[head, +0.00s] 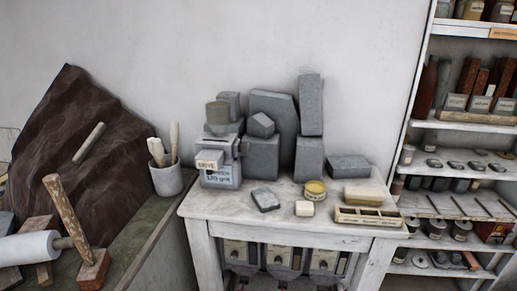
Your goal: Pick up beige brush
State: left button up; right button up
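I cannot tell for certain which item is the beige brush. A grey cup (167,182) on the green-topped bench holds a few upright, pale-handled tools (174,142) that look like brushes. On the white table, a beige block-shaped item (363,196) lies at the right, behind a pale slotted wooden tray (367,217). A small cream block (304,208) lies near the table's front edge. Neither of my grippers shows in the head view.
The white table (215,208) carries several grey stone blocks (272,115) at the back and a yellow tin (314,191). A brown rock-like mass (75,165) and a wooden-handled mallet (70,225) stand at left. Full shelves (465,165) rise at right.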

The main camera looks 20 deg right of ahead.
aim_at(357, 195)
jog(key=z, duration=1.7)
